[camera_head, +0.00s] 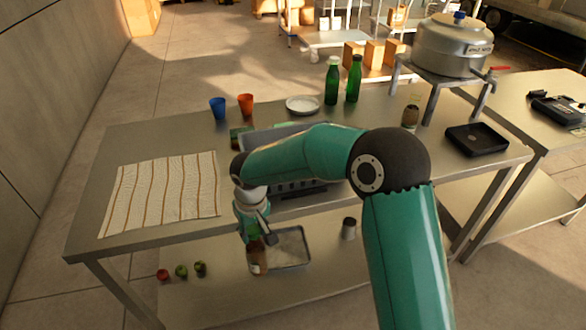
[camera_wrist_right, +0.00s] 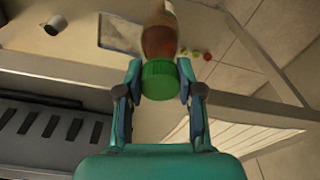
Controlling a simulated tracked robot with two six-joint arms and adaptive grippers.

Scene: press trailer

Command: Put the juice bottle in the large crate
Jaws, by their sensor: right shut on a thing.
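The juice bottle (camera_head: 258,262) has an amber-brown body, a pale label and a green cap. My right gripper (camera_head: 254,234) is shut on it near the cap, and the bottle hangs beyond the table's near edge. In the right wrist view the bottle (camera_wrist_right: 159,38) stands out past the fingertips of the right gripper (camera_wrist_right: 160,82), with the green cap between them. The large grey crate (camera_head: 300,190) is on the tabletop, mostly hidden behind my right arm. Its slotted side (camera_wrist_right: 45,125) shows at left in the right wrist view. My left gripper is not in view.
A striped cloth (camera_head: 165,190) lies on the table's left part. Two cups, a white plate (camera_head: 302,105) and two green bottles (camera_head: 332,82) stand at the back. A black tray (camera_head: 476,139) is at right. The lower shelf holds a tray (camera_head: 292,248), a can and small fruits.

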